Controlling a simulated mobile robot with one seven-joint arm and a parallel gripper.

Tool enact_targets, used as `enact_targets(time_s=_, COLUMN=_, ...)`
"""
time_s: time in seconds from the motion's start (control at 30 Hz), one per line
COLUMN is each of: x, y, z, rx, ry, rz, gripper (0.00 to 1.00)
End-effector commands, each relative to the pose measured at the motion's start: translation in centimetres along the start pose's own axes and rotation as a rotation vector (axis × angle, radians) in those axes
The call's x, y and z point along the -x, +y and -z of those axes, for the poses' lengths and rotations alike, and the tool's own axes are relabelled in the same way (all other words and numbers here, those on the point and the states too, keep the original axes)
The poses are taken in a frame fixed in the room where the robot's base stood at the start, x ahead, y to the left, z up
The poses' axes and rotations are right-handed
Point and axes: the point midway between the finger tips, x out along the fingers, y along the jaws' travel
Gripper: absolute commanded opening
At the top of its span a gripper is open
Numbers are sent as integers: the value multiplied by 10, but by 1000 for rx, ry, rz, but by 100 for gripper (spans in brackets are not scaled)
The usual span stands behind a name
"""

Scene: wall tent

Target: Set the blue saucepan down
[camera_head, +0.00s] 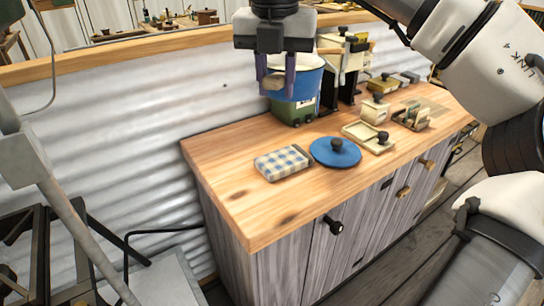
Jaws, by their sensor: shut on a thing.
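The blue saucepan (308,84) is near the back of the wooden counter, blue outside with a pale rim. My gripper (276,84) points down from above and is shut on the saucepan's near left side. The saucepan looks upright. A dark green object (293,110) stands on the counter directly below it. I cannot tell whether the saucepan touches that object or hangs just above it. A round blue lid (335,155) with a dark knob lies on the counter in front.
A blue-checked cloth pad (282,163) lies left of the lid. A cream tray (368,139), a cream box (375,109) and a small rack (411,118) stand to the right. The left end of the wooden counter (225,163) is bare. Corrugated wall runs behind.

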Motion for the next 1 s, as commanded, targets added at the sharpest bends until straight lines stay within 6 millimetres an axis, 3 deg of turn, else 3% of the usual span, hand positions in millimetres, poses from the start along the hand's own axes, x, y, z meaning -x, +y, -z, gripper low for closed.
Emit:
enact_targets(time_s=0.2, x=1, y=0, z=0, rx=-1, ry=-4, rz=-1, gripper=0)
enact_targets(time_s=0.33, x=-10, y=-1, z=1, rx=-2, ry=-3, rz=1, gripper=0)
enact_targets(time_s=0.8, x=-113, y=0, z=13, rx=2, ry=-1, rz=-3, gripper=0)
enact_targets(time_s=1.0, x=-145, y=0, z=16, rx=0, ry=-4, rz=-2, gripper=0)
